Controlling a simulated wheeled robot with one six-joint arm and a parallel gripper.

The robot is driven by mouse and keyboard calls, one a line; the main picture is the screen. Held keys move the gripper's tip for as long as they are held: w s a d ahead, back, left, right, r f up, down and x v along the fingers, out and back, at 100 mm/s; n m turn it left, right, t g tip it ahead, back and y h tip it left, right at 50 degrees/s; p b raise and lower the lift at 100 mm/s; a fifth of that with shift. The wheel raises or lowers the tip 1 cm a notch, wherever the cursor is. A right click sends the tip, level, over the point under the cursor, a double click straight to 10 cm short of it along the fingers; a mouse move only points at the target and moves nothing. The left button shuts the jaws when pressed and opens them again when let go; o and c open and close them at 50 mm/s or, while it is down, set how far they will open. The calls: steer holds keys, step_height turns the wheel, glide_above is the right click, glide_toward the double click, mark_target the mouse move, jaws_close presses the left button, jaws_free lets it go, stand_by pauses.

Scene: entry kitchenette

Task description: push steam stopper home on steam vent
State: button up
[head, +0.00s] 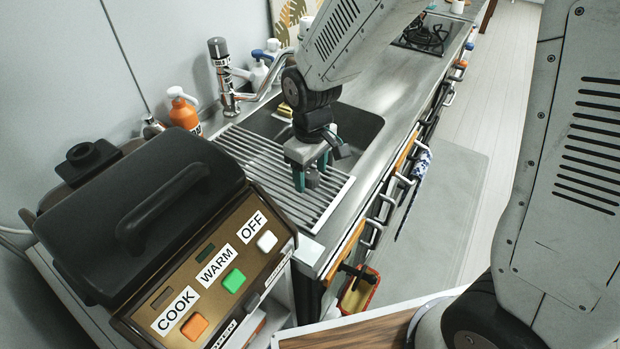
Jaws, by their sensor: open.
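A cooker (150,215) with a black lid and handle stands at the lower left. Its brown front panel has COOK, WARM and OFF buttons. A small black block with a round top (88,158) sits at the cooker's back left; it looks like the steam stopper at the vent. I cannot tell how deep it sits, and the vent opening is hidden. My gripper (314,172) is open, with teal fingers pointing down. It is above the slatted drying rack, to the right of the cooker and well apart from the black block. I see nothing clearly held in it.
A slatted rack (268,172) lies over part of the sink (350,128). A tap (226,75) and an orange bottle (184,112) stand by the wall behind. A wooden surface (350,328) is at the bottom. The floor (445,205) at right looks open.

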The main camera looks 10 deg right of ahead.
steer(key=shift+f, duration=0.9)
steer(key=c, duration=1.1)
steer(key=shift+o, duration=0.2)
steer(key=shift+r, duration=0.1)
